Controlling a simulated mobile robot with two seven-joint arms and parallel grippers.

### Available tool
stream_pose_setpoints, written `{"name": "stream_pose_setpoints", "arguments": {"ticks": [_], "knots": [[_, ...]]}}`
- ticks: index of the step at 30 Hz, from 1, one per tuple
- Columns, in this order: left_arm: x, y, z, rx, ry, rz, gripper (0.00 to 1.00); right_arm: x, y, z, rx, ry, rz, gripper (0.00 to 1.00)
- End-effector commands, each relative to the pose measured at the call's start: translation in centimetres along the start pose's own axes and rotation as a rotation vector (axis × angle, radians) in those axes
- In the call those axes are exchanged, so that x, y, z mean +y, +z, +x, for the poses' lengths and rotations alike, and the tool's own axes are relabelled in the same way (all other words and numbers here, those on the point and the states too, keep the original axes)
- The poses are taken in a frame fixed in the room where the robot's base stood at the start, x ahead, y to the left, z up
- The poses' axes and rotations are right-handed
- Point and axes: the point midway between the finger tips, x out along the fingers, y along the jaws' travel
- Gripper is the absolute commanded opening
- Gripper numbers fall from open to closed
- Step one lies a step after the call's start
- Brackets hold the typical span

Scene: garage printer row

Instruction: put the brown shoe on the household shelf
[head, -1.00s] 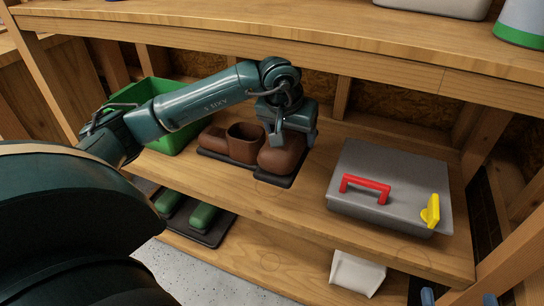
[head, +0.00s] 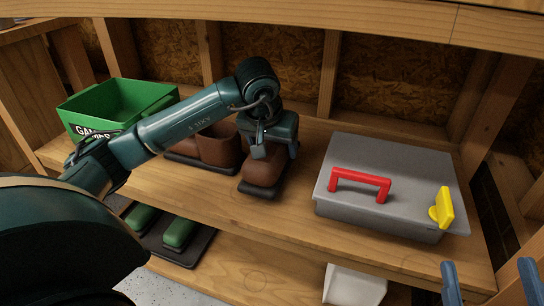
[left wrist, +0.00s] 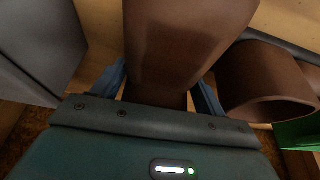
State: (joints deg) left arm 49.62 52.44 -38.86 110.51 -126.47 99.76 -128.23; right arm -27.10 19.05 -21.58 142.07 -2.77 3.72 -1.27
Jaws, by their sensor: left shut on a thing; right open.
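A brown shoe (head: 262,172) with a dark sole sits on the middle wooden shelf board (head: 300,225), left of the grey case. My left gripper (head: 262,150) reaches down from above and is shut on this shoe, hiding its upper part. In the left wrist view the shoe (left wrist: 185,45) fills the space between the blue fingers. I cannot tell whether its sole touches the board. A second brown shoe (head: 217,147) stands just left of it. My right gripper (head: 490,284) is open and empty at the lower right. Which shelf is the household shelf is not marked in view.
A grey case (head: 400,165) with a red handle and yellow latch stands to the right. A green GAMES bin (head: 118,100) is at the left. Green shoes (head: 180,232) and a white item (head: 352,288) are below. A wooden beam (head: 300,22) crosses above.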

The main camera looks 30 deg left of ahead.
Motion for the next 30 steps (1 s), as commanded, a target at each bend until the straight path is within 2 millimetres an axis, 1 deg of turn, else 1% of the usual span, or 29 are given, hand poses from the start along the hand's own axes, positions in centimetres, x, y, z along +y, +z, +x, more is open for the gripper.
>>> {"name": "stream_pose_setpoints", "arguments": {"ticks": [1,3,7,14,15,23,30], "knots": [[0.1,0.5,1.1,-0.001,0.002,0.000,0.38,0.1,-0.1,0.1,0.035,-0.004,-0.023,0.70],[0.0,0.8,1.9,0.001,0.002,-0.001,0.38,0.3,-0.6,0.4,0.067,-0.008,-0.045,0.70],[0.0,0.7,1.9,0.004,0.003,-0.001,0.38,0.4,-1.0,0.5,0.082,-0.010,-0.054,0.70],[0.0,0.8,2.2,0.003,0.001,-0.001,0.38,0.4,-1.0,0.5,0.088,-0.010,-0.057,0.70],[0.0,0.9,2.3,0.000,0.000,0.000,0.73,0.4,-1.1,0.6,0.095,-0.011,-0.062,0.70],[0.0,0.9,2.2,0.000,0.000,0.000,0.94,0.5,-1.2,0.6,0.095,-0.011,-0.061,0.70],[0.0,0.9,2.1,0.000,0.001,0.000,0.94,0.5,-1.3,0.7,0.094,-0.011,-0.061,0.70]]}}
